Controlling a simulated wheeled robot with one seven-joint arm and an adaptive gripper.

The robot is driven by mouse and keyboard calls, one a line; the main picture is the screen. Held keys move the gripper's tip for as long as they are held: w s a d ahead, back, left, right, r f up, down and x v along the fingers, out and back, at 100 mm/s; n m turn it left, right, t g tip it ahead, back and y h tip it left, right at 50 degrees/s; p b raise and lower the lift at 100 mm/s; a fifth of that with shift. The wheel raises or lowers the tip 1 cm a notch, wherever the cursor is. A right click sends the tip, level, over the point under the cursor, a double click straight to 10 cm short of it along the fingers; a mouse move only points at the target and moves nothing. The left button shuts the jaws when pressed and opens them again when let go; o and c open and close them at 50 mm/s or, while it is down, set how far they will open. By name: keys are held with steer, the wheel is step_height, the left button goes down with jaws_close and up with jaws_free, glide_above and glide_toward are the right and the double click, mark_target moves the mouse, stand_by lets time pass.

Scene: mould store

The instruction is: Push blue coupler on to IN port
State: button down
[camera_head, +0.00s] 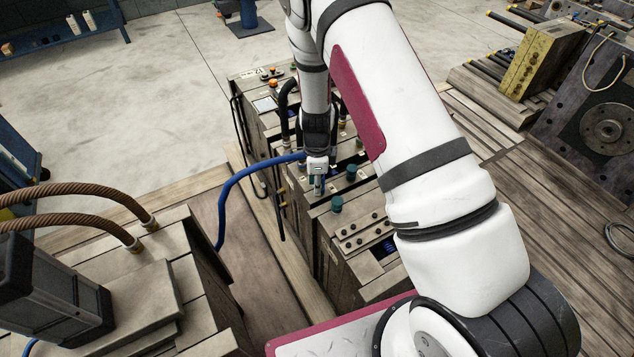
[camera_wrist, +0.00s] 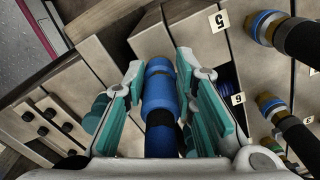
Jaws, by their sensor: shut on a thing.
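My gripper (camera_head: 317,188) is at the top of a wooden mould block, and the wrist view shows its teal-padded fingers (camera_wrist: 160,72) closed on both sides of the blue coupler (camera_wrist: 161,95). The coupler is a ribbed blue cylinder with a dark band. A blue hose (camera_head: 232,190) runs from beside my gripper down to the left in the head view. The coupler's front end points at the block face. I cannot tell whether it touches a port. No IN marking is readable, and the port in front of the coupler is hidden.
Dark hoses with brass-and-blue fittings (camera_wrist: 267,27) stand close on the right in the wrist view, beside number tags (camera_wrist: 219,21). Teal caps (camera_head: 337,204) stand near my gripper. Brown hoses (camera_head: 85,190) arch over another block at left. Open floor (camera_head: 130,110) lies behind.

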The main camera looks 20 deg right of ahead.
steer(key=c, duration=1.2)
jaws_free()
steer(key=shift+c, duration=0.2)
step_height(320, 180, up, 12)
steer(key=shift+f, duration=0.1)
